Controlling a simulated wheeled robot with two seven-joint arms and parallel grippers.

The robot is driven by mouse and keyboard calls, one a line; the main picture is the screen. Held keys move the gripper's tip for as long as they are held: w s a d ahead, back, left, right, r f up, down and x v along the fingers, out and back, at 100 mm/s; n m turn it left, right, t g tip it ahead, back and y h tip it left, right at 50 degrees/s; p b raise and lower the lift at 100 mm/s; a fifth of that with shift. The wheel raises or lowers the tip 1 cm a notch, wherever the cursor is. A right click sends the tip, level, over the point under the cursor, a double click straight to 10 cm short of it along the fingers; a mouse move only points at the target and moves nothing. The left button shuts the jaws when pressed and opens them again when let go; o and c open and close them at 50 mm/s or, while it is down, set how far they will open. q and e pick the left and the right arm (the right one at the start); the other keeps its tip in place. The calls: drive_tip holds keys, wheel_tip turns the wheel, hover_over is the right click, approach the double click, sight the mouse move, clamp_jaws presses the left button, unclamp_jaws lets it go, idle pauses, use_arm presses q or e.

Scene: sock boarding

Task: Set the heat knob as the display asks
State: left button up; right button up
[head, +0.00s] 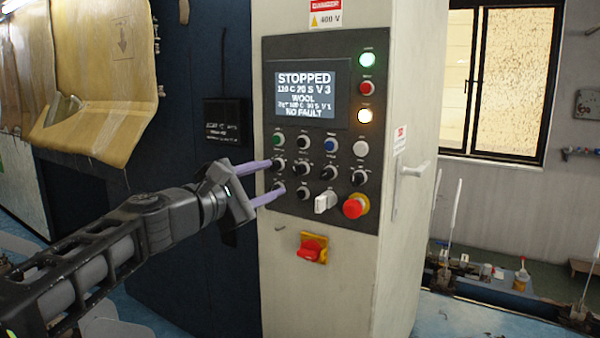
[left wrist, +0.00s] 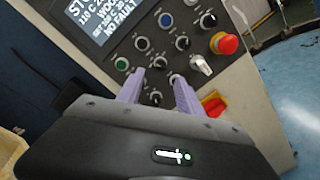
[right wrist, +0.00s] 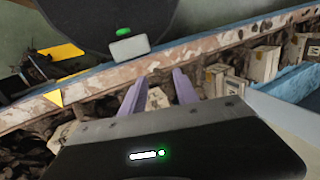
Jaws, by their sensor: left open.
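The control panel (head: 318,218) is on the front of a pale cabinet. Its display (head: 306,92) reads STOPPED, 110 C 20 S V 3, WOOL, a smaller, blurred set line, and NO FAULT. Black knobs sit in two rows below the buttons, including a left upper knob (head: 280,164) and a left lower knob (head: 279,187). The labels are too small to tell which is heat. My left gripper (head: 277,176) is open at these left knobs; contact cannot be told. In the left wrist view a knob (left wrist: 155,99) shows between its fingers. My right gripper (right wrist: 159,88) is open and empty, away from the panel.
A white switch (head: 325,202) and a red emergency stop (head: 355,207) are at the panel's lower right. A red rotary switch (head: 312,248) is below. Boxes (right wrist: 265,63) and clutter lie below my right gripper.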

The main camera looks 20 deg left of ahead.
sight(295, 171)
use_arm(q)
drive_tip(key=p+x, duration=0.1)
drive_tip(key=x, duration=0.7)
drive_tip(key=shift+w+f+p, duration=0.1)
drive_tip(key=shift+f+p, duration=0.05)
drive_tip(key=shift+p, duration=0.2)
drive_tip(key=shift+c, duration=0.5)
clamp_jaws()
